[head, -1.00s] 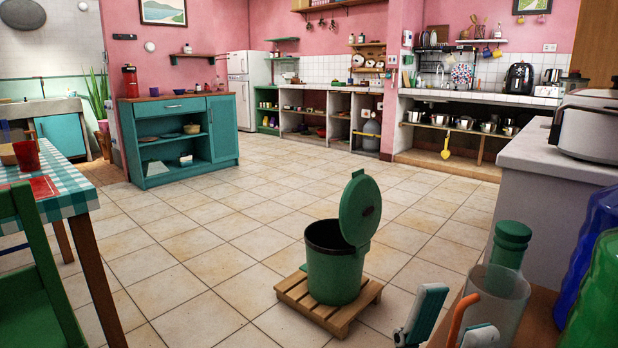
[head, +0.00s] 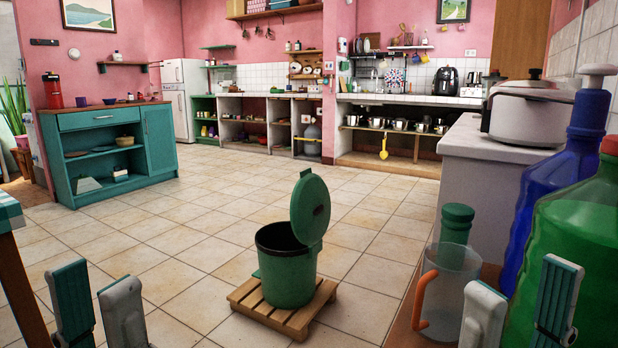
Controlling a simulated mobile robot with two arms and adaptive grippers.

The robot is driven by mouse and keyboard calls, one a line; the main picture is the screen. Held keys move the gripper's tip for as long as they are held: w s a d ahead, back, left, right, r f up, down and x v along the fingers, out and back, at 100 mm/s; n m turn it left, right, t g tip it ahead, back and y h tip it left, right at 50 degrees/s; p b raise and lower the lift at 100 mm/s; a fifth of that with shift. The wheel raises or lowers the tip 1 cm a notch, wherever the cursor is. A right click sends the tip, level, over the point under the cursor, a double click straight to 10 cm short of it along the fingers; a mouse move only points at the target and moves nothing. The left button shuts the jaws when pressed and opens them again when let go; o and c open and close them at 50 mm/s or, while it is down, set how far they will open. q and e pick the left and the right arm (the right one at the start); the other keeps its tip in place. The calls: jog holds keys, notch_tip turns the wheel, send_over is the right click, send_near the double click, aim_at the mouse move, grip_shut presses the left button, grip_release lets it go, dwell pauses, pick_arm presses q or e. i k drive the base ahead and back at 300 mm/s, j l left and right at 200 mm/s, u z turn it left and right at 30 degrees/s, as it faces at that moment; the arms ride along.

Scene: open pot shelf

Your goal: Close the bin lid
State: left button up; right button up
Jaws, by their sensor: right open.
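A green bin (head: 288,276) stands on a wooden pallet (head: 243,297) on the floor, in the lower middle of the head view. Its round green lid (head: 311,207) stands up almost vertically at the bin's right rim, and the dark inside shows. My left gripper (head: 97,290) is at the lower left, with its fingers apart and nothing between them. My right gripper (head: 520,300) is at the lower right, open, in front of the counter items. Both grippers are apart from the bin and lid.
A clear jug (head: 447,290) with an orange handle, a green-capped bottle (head: 456,224), a blue bottle (head: 562,180) and a green bottle (head: 570,235) crowd the right. A checkered table (head: 10,214) is at the left edge. Tiled floor (head: 190,235) around the bin is clear.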

aim_at(310, 211)
jog(key=i+j+z, duration=0.2)
jog(key=i+j, duration=0.3)
jog(key=i, duration=0.3)
jog(key=i+j+z, duration=0.2)
jog(key=i+j, duration=0.45)
jog(key=i, duration=0.35)
